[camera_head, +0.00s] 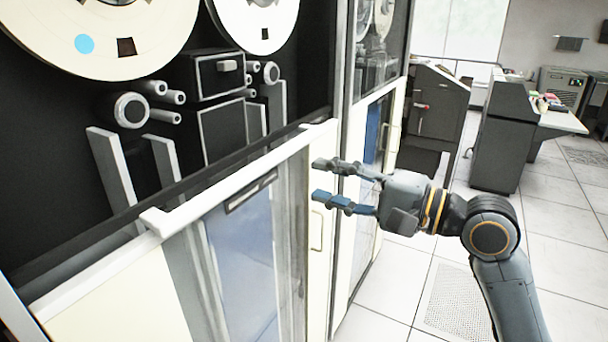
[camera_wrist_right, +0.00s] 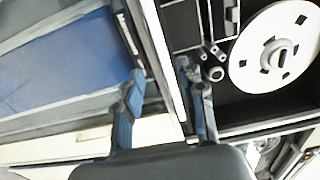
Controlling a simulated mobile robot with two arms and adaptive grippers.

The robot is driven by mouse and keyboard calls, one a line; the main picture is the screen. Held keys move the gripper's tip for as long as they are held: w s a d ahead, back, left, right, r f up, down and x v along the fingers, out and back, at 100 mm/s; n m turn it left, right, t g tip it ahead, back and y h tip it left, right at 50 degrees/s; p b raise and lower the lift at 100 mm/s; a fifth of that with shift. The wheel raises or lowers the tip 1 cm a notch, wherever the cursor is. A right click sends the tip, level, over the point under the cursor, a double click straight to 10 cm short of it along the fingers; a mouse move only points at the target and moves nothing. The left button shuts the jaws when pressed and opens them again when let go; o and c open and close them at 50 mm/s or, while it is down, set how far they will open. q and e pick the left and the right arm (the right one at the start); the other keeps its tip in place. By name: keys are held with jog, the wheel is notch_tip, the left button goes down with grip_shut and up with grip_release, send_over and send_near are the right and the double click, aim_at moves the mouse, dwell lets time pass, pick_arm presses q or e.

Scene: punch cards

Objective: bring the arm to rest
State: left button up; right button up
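My right gripper (camera_head: 318,180) is open and empty in the head view. Its two fingers point left toward the front of a tape cabinet (camera_head: 318,262), near the right end of the cabinet's white horizontal rail (camera_head: 235,175). I cannot tell whether a fingertip touches the cabinet. In the right wrist view the gripper (camera_wrist_right: 160,82) shows its two fingers apart, with the white rail edge (camera_wrist_right: 158,50) behind the gap between them. My right arm (camera_head: 505,285) comes in from the lower right. My left gripper is in neither view.
Large tape reels (camera_head: 100,35) sit in the cabinet's dark upper bay. A second cabinet (camera_head: 365,240) stands beside it. Dark grey machines (camera_head: 500,135) and a table (camera_head: 560,122) stand farther back right. The tiled floor (camera_head: 565,270) at right is clear.

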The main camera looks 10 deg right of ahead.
jog(key=shift+s+d, duration=0.35)
jog(key=shift+d, duration=0.05)
